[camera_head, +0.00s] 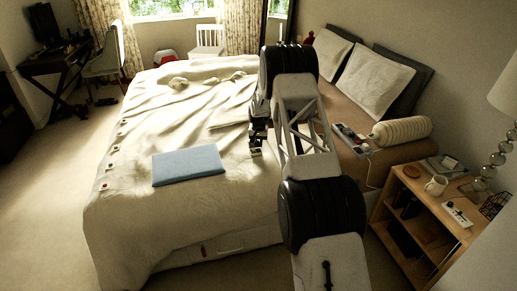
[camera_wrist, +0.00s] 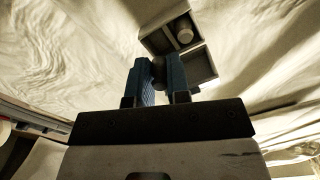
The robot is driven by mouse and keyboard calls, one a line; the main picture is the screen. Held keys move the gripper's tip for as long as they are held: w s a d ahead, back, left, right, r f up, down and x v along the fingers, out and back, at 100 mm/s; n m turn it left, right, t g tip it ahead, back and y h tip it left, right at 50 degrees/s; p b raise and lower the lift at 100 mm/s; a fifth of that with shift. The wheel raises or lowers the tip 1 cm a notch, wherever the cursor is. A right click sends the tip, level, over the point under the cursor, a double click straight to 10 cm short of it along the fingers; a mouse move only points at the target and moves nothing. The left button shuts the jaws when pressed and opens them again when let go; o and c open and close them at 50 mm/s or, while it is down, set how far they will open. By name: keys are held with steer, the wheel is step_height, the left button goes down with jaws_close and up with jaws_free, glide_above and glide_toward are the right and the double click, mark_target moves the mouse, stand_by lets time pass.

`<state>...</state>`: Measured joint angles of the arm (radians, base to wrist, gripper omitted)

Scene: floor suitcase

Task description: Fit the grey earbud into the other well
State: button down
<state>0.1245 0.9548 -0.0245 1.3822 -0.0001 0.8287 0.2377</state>
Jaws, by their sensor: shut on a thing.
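My gripper (camera_wrist: 158,78) has blue fingers, shut on a dark grey rounded piece, which looks like the grey earbud (camera_wrist: 158,68). In the wrist view a small grey case (camera_wrist: 205,50) lies on the bed cover just beyond the fingertips. One of its wells holds a light grey rounded piece (camera_wrist: 184,31). I cannot tell whether the held earbud touches the case. In the head view my gripper (camera_head: 257,138) is low over the bed, with the small case (camera_head: 255,152) just below it.
A blue flat folder (camera_head: 188,165) lies on the rumpled bed (camera_head: 130,215), left of the case.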

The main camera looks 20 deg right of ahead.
mark_target(259, 151)
steer(key=shift+f, duration=1.5)
steer(key=shift+s+f, duration=0.1)
steer(key=shift+f, duration=0.1)
steer(key=shift+s+f, duration=0.2)
steer(key=shift+f, duration=0.65)
steer(key=c, duration=1.4)
jaws_free()
steer(key=shift+r, duration=0.1)
steer(key=r, duration=1.3)
steer(key=shift+w, duration=0.3)
steer(key=shift+r, duration=0.5)
